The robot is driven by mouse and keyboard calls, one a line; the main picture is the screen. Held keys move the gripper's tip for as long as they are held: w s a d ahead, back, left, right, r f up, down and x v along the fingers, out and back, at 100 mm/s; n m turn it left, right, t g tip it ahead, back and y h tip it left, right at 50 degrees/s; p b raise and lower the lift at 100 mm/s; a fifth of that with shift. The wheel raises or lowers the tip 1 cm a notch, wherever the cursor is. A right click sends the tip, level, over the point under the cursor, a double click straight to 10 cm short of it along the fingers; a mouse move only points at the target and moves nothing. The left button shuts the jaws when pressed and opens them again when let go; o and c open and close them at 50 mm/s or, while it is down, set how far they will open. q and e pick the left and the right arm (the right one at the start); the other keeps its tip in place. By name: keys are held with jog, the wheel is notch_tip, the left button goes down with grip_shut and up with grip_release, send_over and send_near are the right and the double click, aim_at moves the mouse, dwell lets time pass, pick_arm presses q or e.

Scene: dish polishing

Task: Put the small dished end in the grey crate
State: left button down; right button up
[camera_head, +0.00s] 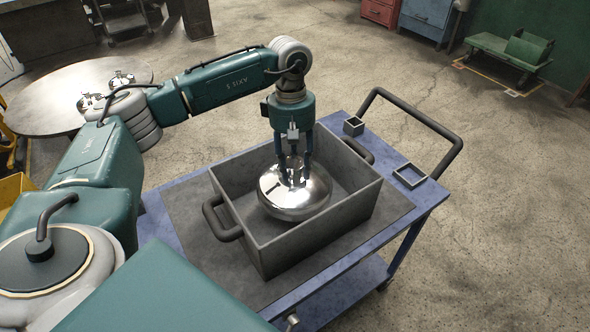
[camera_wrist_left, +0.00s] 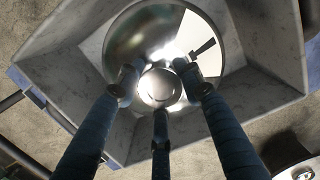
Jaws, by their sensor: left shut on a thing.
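The small dished end (camera_head: 294,203) is a shiny polished metal dome. Whether the dome touches the crate floor is hidden. My right gripper is not seen.
The crate stands on a dark mat on a blue cart (camera_head: 420,205) with a black push handle (camera_head: 428,122). Two small square holders sit on the cart's far edge. A round table (camera_head: 60,95) with shiny parts stands at the left. Open floor lies to the right.

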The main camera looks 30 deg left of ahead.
aim_at(295, 177)
pick_arm(q)
jog(key=shift+w+a+f+b, duration=0.1)
jog(key=shift+f+b, duration=0.05)
jog(key=shift+f, duration=0.4)
jog(key=shift+w+f+b, duration=0.1)
jog(key=shift+f+b, duration=0.05)
jog(key=shift+f, duration=0.4)
notch_tip(295, 177, down, 2)
jog(key=shift+s+b, duration=0.1)
jog(key=shift+b, duration=0.55)
jog(key=shift+f+b, duration=1)
jog(key=shift+f, duration=0.95)
jog(key=shift+f+b, duration=0.4)
jog(key=shift+f, duration=0.05)
jog(key=c, duration=1)
grip_release()
jog(key=shift+c, duration=0.2)
